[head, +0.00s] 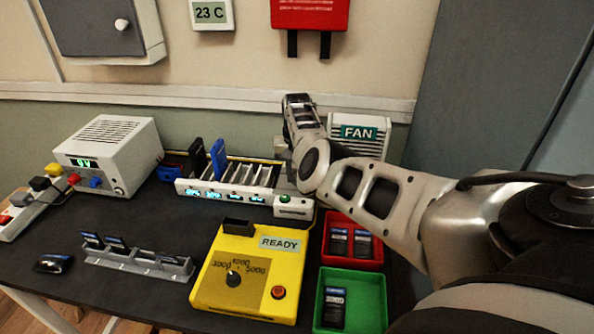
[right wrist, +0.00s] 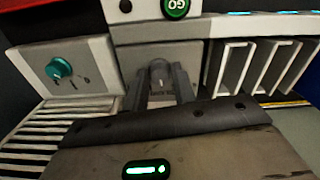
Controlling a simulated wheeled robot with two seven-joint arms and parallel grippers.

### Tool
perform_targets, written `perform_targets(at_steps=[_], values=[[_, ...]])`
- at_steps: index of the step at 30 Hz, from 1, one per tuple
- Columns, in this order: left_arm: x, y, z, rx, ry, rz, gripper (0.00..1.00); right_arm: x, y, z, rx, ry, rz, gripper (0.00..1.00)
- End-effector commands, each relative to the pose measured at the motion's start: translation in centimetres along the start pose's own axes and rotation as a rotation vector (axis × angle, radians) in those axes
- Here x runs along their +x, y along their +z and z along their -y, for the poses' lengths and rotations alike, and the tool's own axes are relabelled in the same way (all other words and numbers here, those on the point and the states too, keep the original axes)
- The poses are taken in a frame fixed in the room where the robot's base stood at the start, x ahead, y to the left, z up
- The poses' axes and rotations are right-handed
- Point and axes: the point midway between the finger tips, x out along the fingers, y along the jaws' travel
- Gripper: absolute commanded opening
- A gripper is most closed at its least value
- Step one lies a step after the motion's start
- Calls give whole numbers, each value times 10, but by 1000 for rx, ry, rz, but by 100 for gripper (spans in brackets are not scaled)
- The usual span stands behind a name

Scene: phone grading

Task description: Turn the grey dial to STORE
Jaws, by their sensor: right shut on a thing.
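The grey dial (right wrist: 159,68) shows in the right wrist view, on the light grey housing beside the slotted rack. My right gripper (right wrist: 160,88) is shut on the dial, one dark finger on each side of it. Faint lettering lies between the fingers, too small to read, so I cannot tell the dial's setting. In the head view my right arm reaches over the right end of the rack (head: 232,195) and hides the dial and the fingertips. My left gripper is not in view.
A green GO button (right wrist: 176,7) sits close to the dial. The fan unit (head: 359,132), with a teal knob (right wrist: 59,68), stands beside the rack. A yellow tester (head: 207,290), red tray (head: 327,262) and green tray (head: 372,311) lie in front. A phone stands in the rack.

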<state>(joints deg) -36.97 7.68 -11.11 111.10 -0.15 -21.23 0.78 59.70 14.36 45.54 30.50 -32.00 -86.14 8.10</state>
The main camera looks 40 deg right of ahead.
Motion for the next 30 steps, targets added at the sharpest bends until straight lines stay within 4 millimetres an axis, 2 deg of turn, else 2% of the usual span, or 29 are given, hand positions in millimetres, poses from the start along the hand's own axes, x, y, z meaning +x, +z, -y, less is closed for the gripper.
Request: perform_targets(at_steps=[15,22,30], values=[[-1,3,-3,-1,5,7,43,-2,-2,-1,-448,2,-5,4],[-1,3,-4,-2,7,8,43,-2,-2,0,-573,1,-6,4],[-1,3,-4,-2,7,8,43,-2,-2,0,-639,0,-7,4]])
